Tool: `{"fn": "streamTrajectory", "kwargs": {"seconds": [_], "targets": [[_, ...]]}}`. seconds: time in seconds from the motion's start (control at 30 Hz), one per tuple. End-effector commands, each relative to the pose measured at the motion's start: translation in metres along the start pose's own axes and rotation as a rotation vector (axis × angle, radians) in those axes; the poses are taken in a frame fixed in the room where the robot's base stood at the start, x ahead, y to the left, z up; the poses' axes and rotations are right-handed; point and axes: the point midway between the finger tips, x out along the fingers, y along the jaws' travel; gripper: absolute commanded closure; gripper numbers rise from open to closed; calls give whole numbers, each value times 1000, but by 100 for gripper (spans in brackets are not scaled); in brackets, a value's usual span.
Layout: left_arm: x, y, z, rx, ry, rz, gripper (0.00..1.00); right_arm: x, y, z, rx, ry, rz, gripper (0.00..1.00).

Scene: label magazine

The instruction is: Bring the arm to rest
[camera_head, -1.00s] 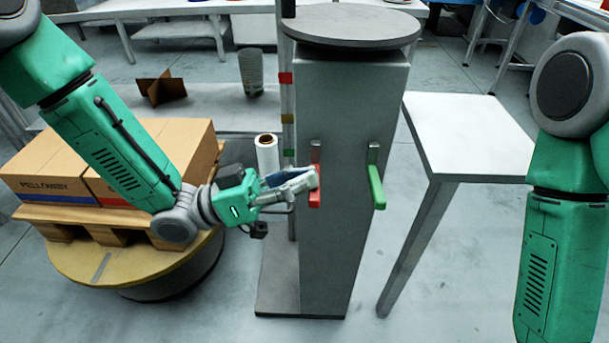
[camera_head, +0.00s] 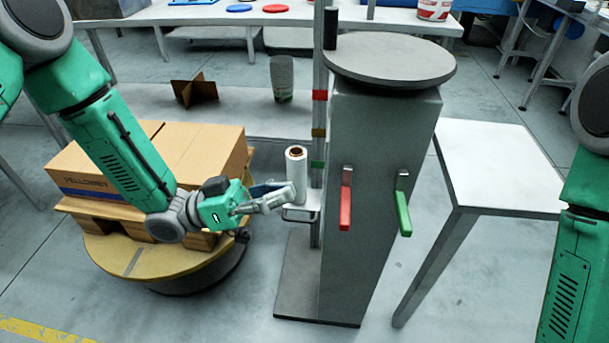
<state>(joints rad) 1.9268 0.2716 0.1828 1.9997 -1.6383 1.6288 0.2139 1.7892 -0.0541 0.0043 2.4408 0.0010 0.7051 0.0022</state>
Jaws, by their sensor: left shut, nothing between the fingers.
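My left arm comes in from the left, and my left gripper (camera_head: 279,198) is shut and empty. It is in front of the white roll (camera_head: 296,174) in the picture, left of the grey column (camera_head: 376,200). I cannot tell whether it touches the roll. The red lever (camera_head: 345,208) and the green lever (camera_head: 403,212) hang down on the column's face, and the gripper is apart from the red one. My right arm shows at the right edge; its gripper is not in view.
Cardboard boxes (camera_head: 200,158) sit on a pallet on a round yellow turntable (camera_head: 110,262) below my left arm. A white table (camera_head: 500,170) stands right of the column. The post with coloured bands (camera_head: 319,120) rises beside the column. Floor in front is clear.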

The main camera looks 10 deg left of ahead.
Motion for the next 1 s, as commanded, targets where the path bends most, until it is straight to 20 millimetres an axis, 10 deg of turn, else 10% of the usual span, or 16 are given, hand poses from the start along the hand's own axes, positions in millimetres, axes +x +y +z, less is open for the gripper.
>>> {"fn": "streamTrajectory", "kwargs": {"seconds": [0.27,0.47,0.7,1.0], "targets": [[-6,-4,5,-13,-20,-47,100,-4,0,0,0,0,0,100],[-18,-27,59,-115,-246,-395,100,-24,0,-1,-1,0,-1,100],[-118,0,149,-357,-746,-945,100,-54,0,-3,-1,0,0,100],[-242,110,170,-649,-1220,-1398,100,-76,0,-4,0,0,0,100]]}}
